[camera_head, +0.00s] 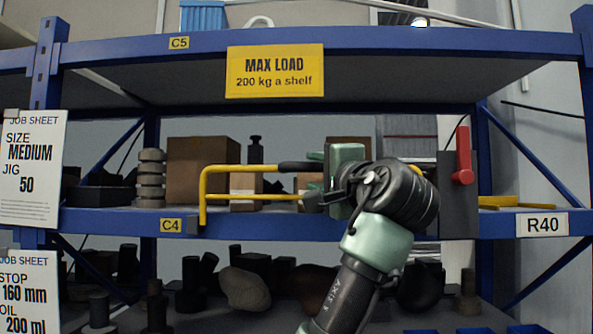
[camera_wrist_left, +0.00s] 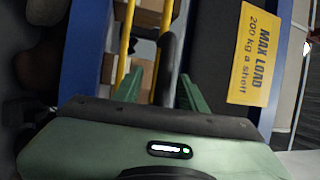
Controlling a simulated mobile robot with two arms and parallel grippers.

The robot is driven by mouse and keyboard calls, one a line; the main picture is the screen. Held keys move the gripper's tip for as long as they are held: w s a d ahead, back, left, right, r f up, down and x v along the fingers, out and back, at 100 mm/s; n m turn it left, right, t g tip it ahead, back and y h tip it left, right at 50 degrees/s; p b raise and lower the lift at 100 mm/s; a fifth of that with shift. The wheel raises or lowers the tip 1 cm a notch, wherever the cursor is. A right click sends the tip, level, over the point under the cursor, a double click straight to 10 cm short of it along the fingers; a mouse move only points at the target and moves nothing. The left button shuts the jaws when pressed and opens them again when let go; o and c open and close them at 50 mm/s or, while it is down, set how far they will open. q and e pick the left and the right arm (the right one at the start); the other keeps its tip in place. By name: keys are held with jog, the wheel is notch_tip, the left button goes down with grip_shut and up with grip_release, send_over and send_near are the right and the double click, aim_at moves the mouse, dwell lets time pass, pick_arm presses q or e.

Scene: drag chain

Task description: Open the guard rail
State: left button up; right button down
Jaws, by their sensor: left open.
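The yellow guard rail (camera_head: 238,168) runs across the front of the middle shelf, its left end bent down near the C4 label. A black grip (camera_head: 298,167) covers part of its upper bar. My left gripper (camera_head: 326,185) is at the rail's middle, its fingers mostly hidden by its own body in the head view. In the left wrist view the green fingers (camera_wrist_left: 158,90) are apart, with the black grip (camera_wrist_left: 167,60) between them. A red lever (camera_head: 463,156) stands upright on a dark grey post at the right. My right gripper is out of view.
Brown boxes (camera_head: 190,160) and a stack of grey discs (camera_head: 150,178) stand on the shelf behind the rail. The blue shelf frame (camera_head: 380,43) and the yellow MAX LOAD sign (camera_head: 275,72) are above. Dark parts fill the lower shelf.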

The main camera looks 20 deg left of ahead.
aim_at(312, 164)
pick_arm(q)
jog(key=shift+w+a+r+p, duration=0.3)
jog(key=shift+r, duration=0.05)
jog(key=p+x, duration=0.2)
jog(key=x, duration=0.1)
jog(key=shift+s+d+r, duration=0.1)
jog(key=shift+r, duration=0.25)
jog(key=shift+w+a+f+p, duration=0.1)
jog(key=shift+w+a+p, duration=0.25)
jog(key=shift+w+a, duration=0.5)
jog(key=shift+w, duration=0.25)
jog(key=shift+s+d, duration=0.1)
grip_shut()
jog(key=shift+s, duration=0.1)
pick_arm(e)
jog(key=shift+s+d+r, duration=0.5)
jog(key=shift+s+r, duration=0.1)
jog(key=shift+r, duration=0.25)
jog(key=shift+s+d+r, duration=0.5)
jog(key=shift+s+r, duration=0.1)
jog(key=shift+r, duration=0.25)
